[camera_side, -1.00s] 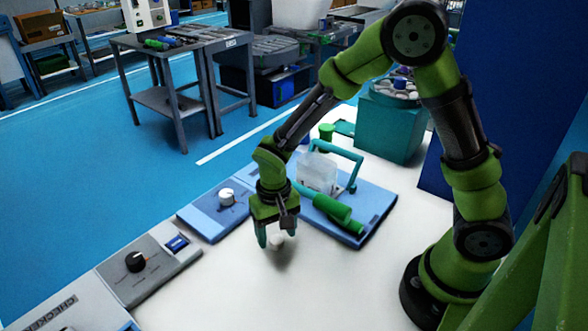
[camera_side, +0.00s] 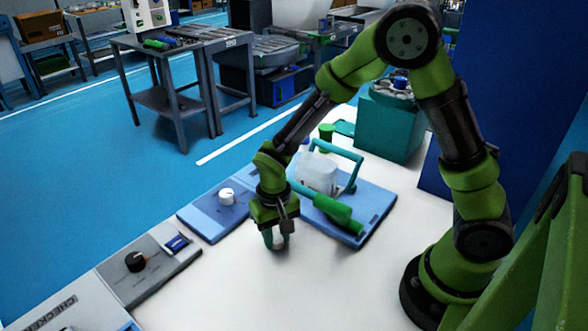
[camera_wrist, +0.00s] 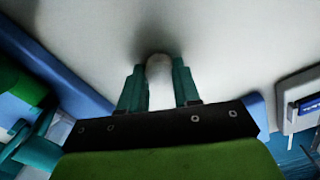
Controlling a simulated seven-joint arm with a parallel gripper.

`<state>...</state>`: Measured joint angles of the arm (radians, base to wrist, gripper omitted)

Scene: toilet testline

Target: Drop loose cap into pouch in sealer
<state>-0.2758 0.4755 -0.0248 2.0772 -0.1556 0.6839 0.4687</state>
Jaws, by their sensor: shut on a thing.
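My gripper (camera_side: 275,238) points down at the white table top and is shut on the loose cap (camera_side: 279,242), a small white rounded piece. In the wrist view the cap (camera_wrist: 159,67) sits between the two teal fingers of my gripper (camera_wrist: 160,83). The cap is at or very near the table surface. The sealer (camera_side: 362,212), a blue base with a green handle, stands right of and behind my gripper. A clear, whitish pouch (camera_side: 317,173) stands upright in it, under the green frame. The pouch's opening is hard to make out.
A blue unit with a white knob (camera_side: 227,197) lies left of my gripper. A grey panel with a black knob (camera_side: 136,261) is at the front left. A teal box (camera_side: 388,130) stands behind the sealer. The table front (camera_side: 290,295) is clear.

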